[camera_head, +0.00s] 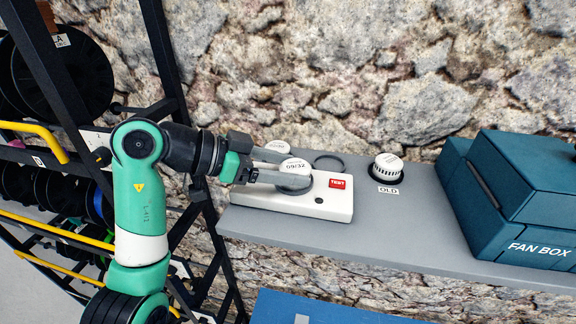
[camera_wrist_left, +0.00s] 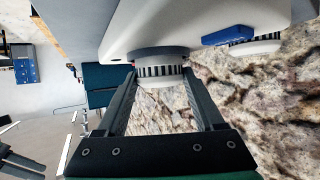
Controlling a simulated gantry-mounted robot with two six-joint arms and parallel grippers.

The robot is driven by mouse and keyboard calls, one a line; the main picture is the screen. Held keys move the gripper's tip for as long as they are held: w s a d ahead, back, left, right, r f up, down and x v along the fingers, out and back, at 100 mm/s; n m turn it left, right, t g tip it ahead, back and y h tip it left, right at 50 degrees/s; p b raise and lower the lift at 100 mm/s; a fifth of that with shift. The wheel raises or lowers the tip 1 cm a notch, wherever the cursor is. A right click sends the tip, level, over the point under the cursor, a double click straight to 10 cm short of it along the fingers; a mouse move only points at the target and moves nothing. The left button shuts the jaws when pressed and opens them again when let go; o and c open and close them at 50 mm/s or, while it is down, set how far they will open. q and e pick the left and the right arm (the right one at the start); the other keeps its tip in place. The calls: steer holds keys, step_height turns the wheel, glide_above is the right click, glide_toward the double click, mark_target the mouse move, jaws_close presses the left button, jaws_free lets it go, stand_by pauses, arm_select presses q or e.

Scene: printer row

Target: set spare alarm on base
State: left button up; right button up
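A white round alarm marked 09/32 (camera_head: 294,165) is at the white tester (camera_head: 325,206) with a red TEST label, above a grey round part. My left gripper (camera_head: 283,171) reaches in from the left with one finger on each side of this alarm. In the left wrist view its slotted rim (camera_wrist_left: 160,72) sits between the fingertips (camera_wrist_left: 160,77), with no clear gap on either side. A second white alarm (camera_head: 278,146) is partly hidden behind the tester. A dark ring (camera_head: 328,162), possibly the base, lies behind the tester. My right gripper is not in view.
Another white alarm (camera_head: 388,165) sits at the OLD label (camera_head: 388,190). A teal FAN BOX (camera_head: 530,205) fills the shelf's right end. The grey shelf (camera_head: 410,225) is clear in front of the OLD spot. A stone wall stands behind, and a spool rack is at left.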

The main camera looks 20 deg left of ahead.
arm_select(q)
steer(key=o, duration=0.4)
